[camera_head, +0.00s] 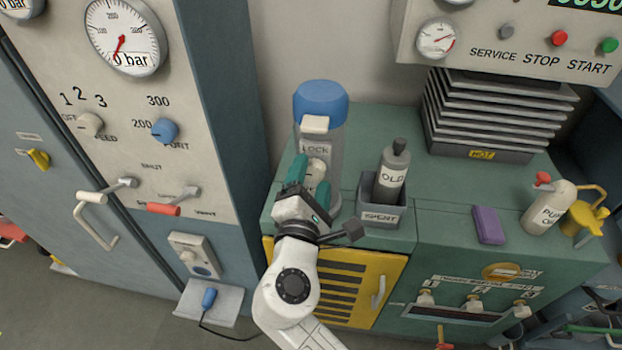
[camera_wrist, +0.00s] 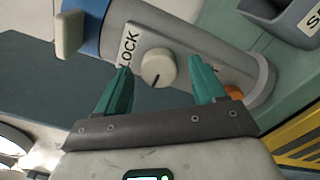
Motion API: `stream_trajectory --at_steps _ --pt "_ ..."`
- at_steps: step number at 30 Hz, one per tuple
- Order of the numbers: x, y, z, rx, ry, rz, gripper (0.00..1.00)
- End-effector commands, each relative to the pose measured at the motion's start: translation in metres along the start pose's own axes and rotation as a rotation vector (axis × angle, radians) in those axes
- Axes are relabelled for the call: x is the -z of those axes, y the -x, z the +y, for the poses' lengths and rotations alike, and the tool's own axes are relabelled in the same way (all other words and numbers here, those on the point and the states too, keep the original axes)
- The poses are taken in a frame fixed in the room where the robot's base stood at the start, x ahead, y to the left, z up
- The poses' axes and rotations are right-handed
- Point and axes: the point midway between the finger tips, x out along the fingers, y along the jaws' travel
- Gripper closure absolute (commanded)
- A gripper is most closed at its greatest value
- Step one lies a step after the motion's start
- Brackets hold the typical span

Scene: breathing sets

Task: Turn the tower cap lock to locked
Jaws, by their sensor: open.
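The tower (camera_head: 330,145) is an upright grey cylinder with a blue cap (camera_head: 320,103) on the green bench. A cream tab (camera_head: 314,124) sticks out at the cap's lower edge. The round cream lock knob (camera_wrist: 158,68) is on the tower's front, beside the LOCK label (camera_wrist: 130,45); a dark line on it points toward the picture's bottom. The knob partly shows in the head view (camera_head: 317,167). My gripper (camera_wrist: 160,67) is open, with one green finger on either side of the knob and a gap at each side. I cannot tell how far the tips are from its face.
A grey bottle marked OLD (camera_head: 392,178) stands in the SPENT holder (camera_head: 381,217) just right of the tower. A gauge cabinet stands left.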

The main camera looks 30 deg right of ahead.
Motion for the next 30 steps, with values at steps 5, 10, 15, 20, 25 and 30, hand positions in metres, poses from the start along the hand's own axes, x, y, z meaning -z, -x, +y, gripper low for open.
stream_trajectory --at_steps 5,10,15,20,25,30 --pt "0.0 0.0002 0.0001 0.0 0.0 0.0 0.39" --pt "0.0 0.0003 0.0002 0.0 0.0 0.0 0.56" --pt "0.0 0.0004 0.0 0.0 0.0 0.0 0.72" --pt "0.0 0.0004 -0.0001 0.0 0.0 0.0 0.87" --pt "0.0003 0.0004 -0.0006 0.0 -0.008 0.0 0.87" --pt "0.0009 0.0004 -0.0015 0.0 -0.055 -0.001 0.87"
